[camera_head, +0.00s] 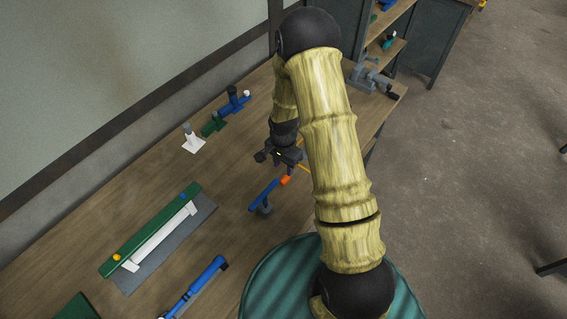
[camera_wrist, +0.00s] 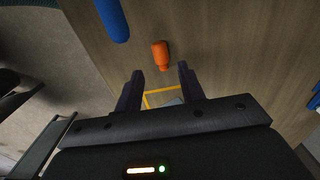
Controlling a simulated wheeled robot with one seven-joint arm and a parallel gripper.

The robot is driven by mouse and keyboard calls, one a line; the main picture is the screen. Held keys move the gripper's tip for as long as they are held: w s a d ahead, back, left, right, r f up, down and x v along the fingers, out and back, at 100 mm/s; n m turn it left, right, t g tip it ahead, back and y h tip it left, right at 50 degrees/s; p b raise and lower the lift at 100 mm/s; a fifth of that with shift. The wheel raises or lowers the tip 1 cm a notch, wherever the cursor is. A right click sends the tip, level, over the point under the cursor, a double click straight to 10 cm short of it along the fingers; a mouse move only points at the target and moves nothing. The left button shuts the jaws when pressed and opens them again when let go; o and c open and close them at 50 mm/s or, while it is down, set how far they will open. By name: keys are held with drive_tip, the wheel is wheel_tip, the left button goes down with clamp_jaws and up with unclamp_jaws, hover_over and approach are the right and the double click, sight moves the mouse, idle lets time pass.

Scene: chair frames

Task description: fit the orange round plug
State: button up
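The orange round plug (camera_wrist: 160,55) shows in the wrist view just beyond my fingertips, over the wooden table. In the head view the orange plug (camera_head: 286,180) sits near the tip of a blue bar. My gripper (camera_head: 284,160) is above the table next to it. In the wrist view my gripper (camera_wrist: 161,80) has its two dark fingers spread apart with nothing between them. The blue bar (camera_head: 264,194) rests on a small grey stand; its rounded end (camera_wrist: 112,20) also shows in the wrist view. A yellow outline (camera_wrist: 150,97) lies on the table between the fingers.
A green rail on a grey plate (camera_head: 160,240) lies at the left. A blue tool (camera_head: 195,285) lies at the front. White, green and blue fittings (camera_head: 215,122) stand along the wall. A grey vise (camera_head: 370,76) is at the table's far end.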

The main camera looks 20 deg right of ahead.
sight(283, 179)
drive_tip(key=shift+f, duration=0.1)
wheel_tip(283, 179, down, 8)
drive_tip(key=b, duration=0.5)
drive_tip(key=shift+b, duration=0.4)
clamp_jaws()
drive_tip(key=shift+r+p, duration=1.9)
drive_tip(key=shift+r, duration=0.75)
